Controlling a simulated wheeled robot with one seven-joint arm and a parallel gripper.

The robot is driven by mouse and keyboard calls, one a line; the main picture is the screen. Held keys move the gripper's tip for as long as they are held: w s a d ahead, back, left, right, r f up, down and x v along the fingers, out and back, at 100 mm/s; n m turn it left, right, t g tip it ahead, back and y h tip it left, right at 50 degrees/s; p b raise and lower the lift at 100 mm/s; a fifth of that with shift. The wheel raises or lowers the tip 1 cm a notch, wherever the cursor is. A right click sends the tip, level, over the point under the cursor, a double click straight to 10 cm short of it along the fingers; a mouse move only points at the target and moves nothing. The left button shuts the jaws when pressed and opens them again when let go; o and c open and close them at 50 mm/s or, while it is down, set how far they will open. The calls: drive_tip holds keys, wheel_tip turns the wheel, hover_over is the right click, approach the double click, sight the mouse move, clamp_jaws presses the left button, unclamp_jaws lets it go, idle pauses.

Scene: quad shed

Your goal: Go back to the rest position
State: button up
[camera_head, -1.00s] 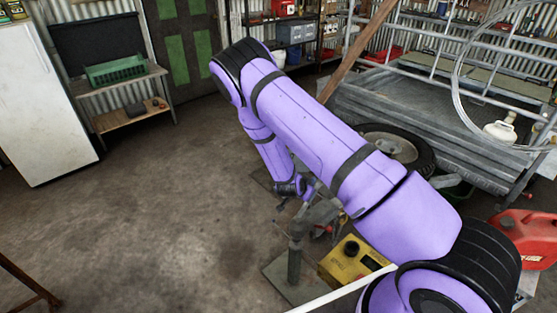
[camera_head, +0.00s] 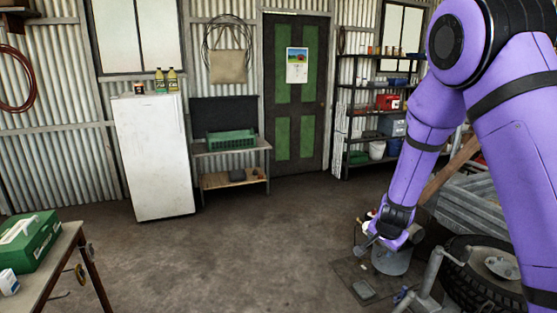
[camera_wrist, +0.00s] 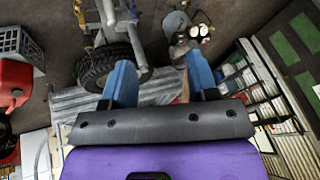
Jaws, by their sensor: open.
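My gripper (camera_wrist: 158,76) is open and empty, its two blue fingers apart in the wrist view. My purple arm fills the right side of the head view and bends down, so the gripper end (camera_head: 385,236) hangs low at the lower right. It appears in front of a grey metal stand and bucket-like item (camera_head: 392,258); I cannot tell the gap between them. In the wrist view a vehicle tyre (camera_wrist: 105,66) and a grey fixture with round white gauges (camera_wrist: 190,36) lie beyond the fingers.
A green case (camera_head: 30,243) sits on a table at the lower left. A white fridge (camera_head: 155,155), a bench with a green crate (camera_head: 231,141), a green door (camera_head: 296,95) and shelves (camera_head: 345,125) line the back. A tyre (camera_head: 480,270) is at lower right. The middle floor is clear.

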drive_tip(key=s+a+r+n+y, duration=0.1)
drive_tip(key=s+r+n, duration=0.1)
drive_tip(key=s+r, duration=0.4)
drive_tip(key=s+r+n+y, duration=0.1)
drive_tip(key=s+r+n, duration=0.15)
drive_tip(key=r, duration=0.65)
drive_tip(key=s+a+r+n+y, duration=0.1)
drive_tip(key=s+r, duration=0.4)
drive_tip(key=r, duration=0.2)
drive_tip(key=s+d+r+n, duration=0.1)
drive_tip(key=s+r, duration=0.3)
drive_tip(key=s, duration=0.6)
drive_tip(key=s+d+r+n+h, duration=0.1)
drive_tip(key=s+r+n, duration=0.2)
drive_tip(key=s, duration=0.8)
drive_tip(key=shift+s+d+r+n+h, duration=0.15)
drive_tip(key=shift+s+r+n+h, duration=0.2)
drive_tip(key=shift+r, duration=0.45)
drive_tip(key=shift+w, duration=0.1)
drive_tip(key=shift+c, duration=1.1)
drive_tip(key=shift+w, duration=0.1)
